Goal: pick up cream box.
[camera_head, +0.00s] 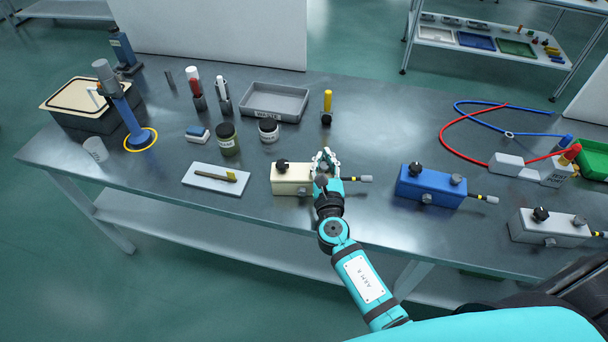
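The cream box (289,180) sits on the grey metal table, left of the picture's middle. It has a dark knob on top, a small fitting on its front and a yellow-and-black plug on a short lead at its right. My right gripper (326,160) is at the box's right end and covers part of it. The fingers look small, and I cannot tell whether they are apart or closed on the box. My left gripper is not in view.
A blue box (431,187) and a white box (548,228) stand to the right. A white plate with a brush (216,179) lies left. Jars (227,139), a grey tray (274,102) and a yellow-handled tool (327,106) stand behind. Bare table lies before the cream box.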

